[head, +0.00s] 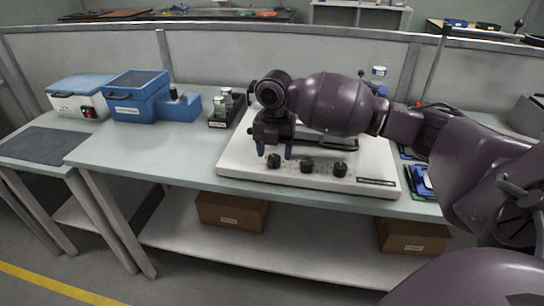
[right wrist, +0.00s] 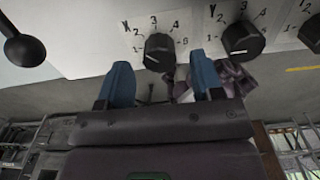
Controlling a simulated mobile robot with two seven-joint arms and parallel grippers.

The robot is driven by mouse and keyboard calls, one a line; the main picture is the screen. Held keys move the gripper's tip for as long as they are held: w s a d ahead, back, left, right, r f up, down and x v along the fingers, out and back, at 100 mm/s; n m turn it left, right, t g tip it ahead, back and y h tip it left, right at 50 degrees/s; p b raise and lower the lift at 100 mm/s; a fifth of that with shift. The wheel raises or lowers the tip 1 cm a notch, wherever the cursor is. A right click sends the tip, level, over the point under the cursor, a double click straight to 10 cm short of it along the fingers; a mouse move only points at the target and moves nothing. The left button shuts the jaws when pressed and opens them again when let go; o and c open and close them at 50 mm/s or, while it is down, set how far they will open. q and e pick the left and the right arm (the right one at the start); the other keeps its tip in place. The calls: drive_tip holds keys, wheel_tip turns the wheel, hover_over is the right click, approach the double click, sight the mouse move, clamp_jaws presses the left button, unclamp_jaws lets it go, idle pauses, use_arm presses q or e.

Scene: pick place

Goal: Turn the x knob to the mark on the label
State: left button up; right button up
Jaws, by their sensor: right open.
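The x knob (right wrist: 159,52) is a black round knob on the front of a white device, below the letter X and a printed number scale. Its pointer seems to face lower left, but is hard to read. In the head view it is the leftmost knob (head: 274,160). My right gripper (head: 274,151) is just above it, pointing down. In the right wrist view its blue fingers (right wrist: 160,63) are open, one to each side of the x knob's lower part. I cannot tell whether they touch it. My left gripper is not in view.
The Y knob (right wrist: 242,39) is close on the right, with a third knob (right wrist: 312,33) beyond. A black ball-ended part (right wrist: 23,48) is at the left. The white device (head: 235,165) sits on the table (head: 150,155). Blue boxes (head: 137,95) stand left.

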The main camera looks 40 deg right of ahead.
drive_tip(key=shift+f, duration=0.9)
